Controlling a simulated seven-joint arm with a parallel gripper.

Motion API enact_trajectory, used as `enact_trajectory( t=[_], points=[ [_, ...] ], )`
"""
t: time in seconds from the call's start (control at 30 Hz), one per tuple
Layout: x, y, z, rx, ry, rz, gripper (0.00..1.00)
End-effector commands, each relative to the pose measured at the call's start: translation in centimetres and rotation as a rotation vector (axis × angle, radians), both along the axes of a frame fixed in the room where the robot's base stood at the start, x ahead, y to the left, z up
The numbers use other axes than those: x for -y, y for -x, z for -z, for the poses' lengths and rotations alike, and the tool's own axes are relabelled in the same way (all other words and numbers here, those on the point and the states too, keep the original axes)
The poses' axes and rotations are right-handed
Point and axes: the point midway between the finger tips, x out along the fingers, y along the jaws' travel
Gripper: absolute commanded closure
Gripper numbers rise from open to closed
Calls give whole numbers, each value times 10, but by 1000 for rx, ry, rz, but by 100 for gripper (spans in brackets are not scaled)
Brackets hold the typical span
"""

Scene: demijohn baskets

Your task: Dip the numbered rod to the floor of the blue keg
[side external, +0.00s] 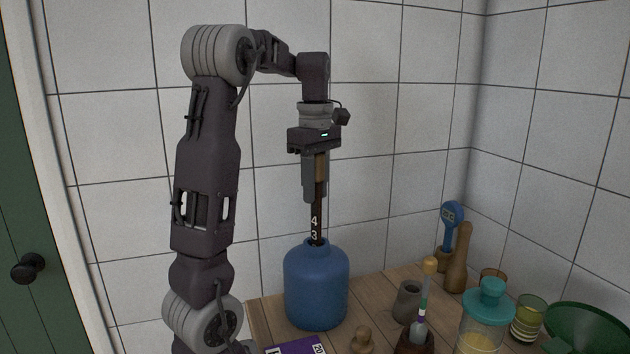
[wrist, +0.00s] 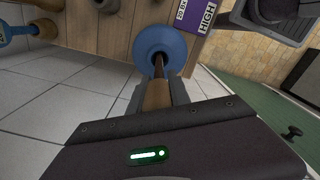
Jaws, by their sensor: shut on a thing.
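The numbered rod (side external: 316,222) is dark with a wooden handle and stands upright, with the white figures 4 and 3 showing above the keg mouth. My gripper (side external: 315,190) is shut on the rod's handle and points straight down above the keg. The blue keg (side external: 316,287) stands on the wooden table, and the rod's lower part is inside its neck, hidden from view. In the wrist view the rod's handle (wrist: 157,95) sits between the fingers, and the rod runs into the mouth of the keg (wrist: 172,39). Where its lower end is cannot be seen.
A purple card (side external: 297,346) lies in front of the keg. A grey cup (side external: 408,300), a wooden stopper (side external: 362,340), a teal-lidded jar (side external: 486,315) and a green funnel (side external: 585,325) stand to the right. A tiled wall (side external: 400,130) rises behind.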

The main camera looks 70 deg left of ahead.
Motion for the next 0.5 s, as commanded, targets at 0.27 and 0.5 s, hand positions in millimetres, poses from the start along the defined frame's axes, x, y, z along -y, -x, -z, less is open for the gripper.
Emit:
enact_trajectory(
  t=[0.27,0.5],
  points=[
    [0,0,14,0,1,0,100],
    [0,0,26,0,1,0,100]
  ],
)
